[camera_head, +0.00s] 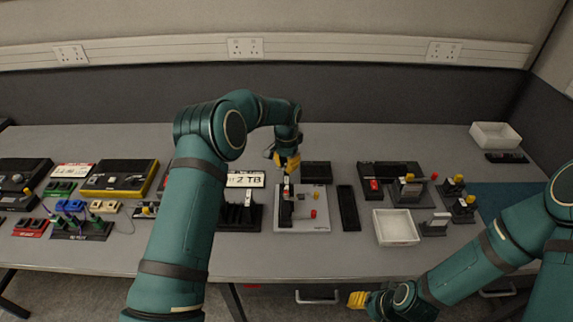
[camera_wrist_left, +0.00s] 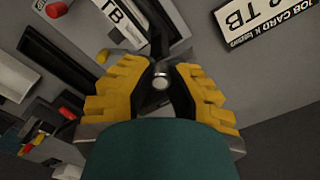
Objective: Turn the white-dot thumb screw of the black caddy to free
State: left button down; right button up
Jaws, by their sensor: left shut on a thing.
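My left gripper (camera_head: 287,166) reaches down over the far end of a light grey board (camera_head: 300,223). A narrow black piece, apparently the black caddy (camera_head: 285,214), stands on the board's left side. In the left wrist view, the yellow fingers of this gripper (camera_wrist_left: 160,88) are closed on either side of a small dark part with a pale round spot, which looks like the white-dot thumb screw (camera_wrist_left: 160,82). The fingers hide most of it, so its turn angle cannot be told. My right gripper (camera_head: 358,300) hangs low in front of the table edge, away from the caddy; its opening is unclear.
On the board beside the caddy are a red knob (camera_head: 313,213) and a yellow knob (camera_head: 315,196). A black tray (camera_head: 348,208) and a white bin (camera_head: 396,228) stand to the right. A black rack (camera_head: 240,217) and a white job card (camera_head: 246,179) are close on the left.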

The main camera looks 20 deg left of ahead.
aim_at(286, 164)
pick_arm(q)
jog(key=c, duration=0.9)
grip_release()
jog(key=shift+o, duration=0.2)
notch_tip(286, 164, up, 12)
jog(key=shift+f, duration=0.1)
